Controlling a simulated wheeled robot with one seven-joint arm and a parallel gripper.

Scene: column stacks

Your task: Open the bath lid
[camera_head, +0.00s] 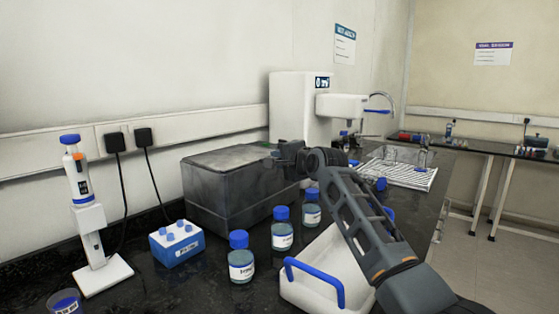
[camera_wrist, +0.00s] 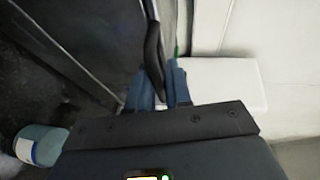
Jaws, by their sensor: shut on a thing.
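The bath is a dark grey box (camera_head: 235,212) on the black bench, left of centre in the head view. Its grey lid (camera_head: 225,163) lies on top and looks closed. My gripper (camera_head: 287,158) is at the right end of the lid. In the wrist view, a dark curved handle (camera_wrist: 153,50) runs down between the blue fingers of my gripper (camera_wrist: 165,82), which are shut on it. The fingers and arm hide part of the handle and the lid's right edge in the head view.
Several blue-capped bottles (camera_head: 241,265) stand in front of the bath. A white tray with a blue handle (camera_head: 318,280) is below my arm. A blue tube rack (camera_head: 177,248) and a pipette stand (camera_head: 90,225) are at left. A white dispenser (camera_head: 297,100) stands behind.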

